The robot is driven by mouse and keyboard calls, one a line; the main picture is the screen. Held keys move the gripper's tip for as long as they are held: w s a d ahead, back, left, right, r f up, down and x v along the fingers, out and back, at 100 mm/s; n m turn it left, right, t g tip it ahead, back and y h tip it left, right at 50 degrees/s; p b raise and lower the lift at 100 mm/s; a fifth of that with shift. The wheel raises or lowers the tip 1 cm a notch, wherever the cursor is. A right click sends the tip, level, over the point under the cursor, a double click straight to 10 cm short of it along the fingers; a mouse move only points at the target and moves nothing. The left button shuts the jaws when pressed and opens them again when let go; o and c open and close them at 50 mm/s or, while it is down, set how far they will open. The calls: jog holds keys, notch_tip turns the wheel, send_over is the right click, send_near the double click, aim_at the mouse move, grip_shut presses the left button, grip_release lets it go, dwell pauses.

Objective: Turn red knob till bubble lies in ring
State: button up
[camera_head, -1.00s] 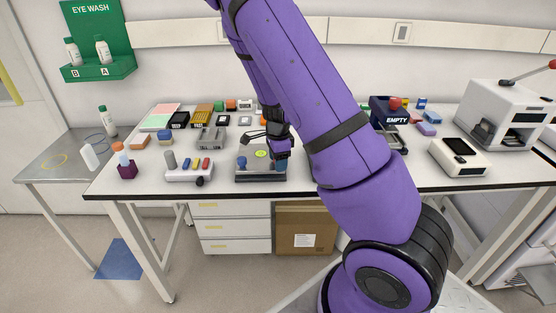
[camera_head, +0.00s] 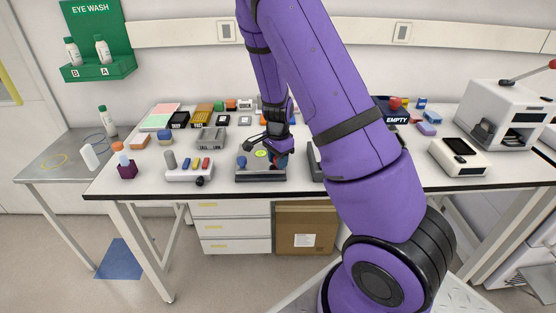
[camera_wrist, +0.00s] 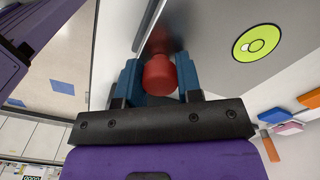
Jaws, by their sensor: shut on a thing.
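The levelling device is a grey plate (camera_head: 258,178) on the bench, with a blue knob (camera_head: 241,162) at its left and a round green bubble level (camera_head: 261,154) on top. In the wrist view the level (camera_wrist: 257,43) shows a ring with a small pale bubble close to it. I cannot clearly tell whether the bubble is wholly inside the ring. The red knob (camera_wrist: 160,75) sits between the blue fingers of my gripper (camera_wrist: 160,80), which is shut on it. In the head view my gripper (camera_head: 280,160) is at the device's right side and largely hides the knob.
A white block with coloured pieces (camera_head: 190,175) stands left of the device. A grey metal block (camera_head: 210,138) and small boxes lie behind. A dark bin marked EMPTY (camera_head: 397,117) and a white instrument (camera_head: 458,157) are to the right. My arm hides part of the bench.

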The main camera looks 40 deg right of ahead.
jog(key=n, duration=0.5)
jog(key=shift+n, duration=0.3)
jog(key=n, duration=1)
jog(key=shift+n, duration=2.6)
jog(key=o, duration=0.9)
jog(key=shift+o, duration=0.2)
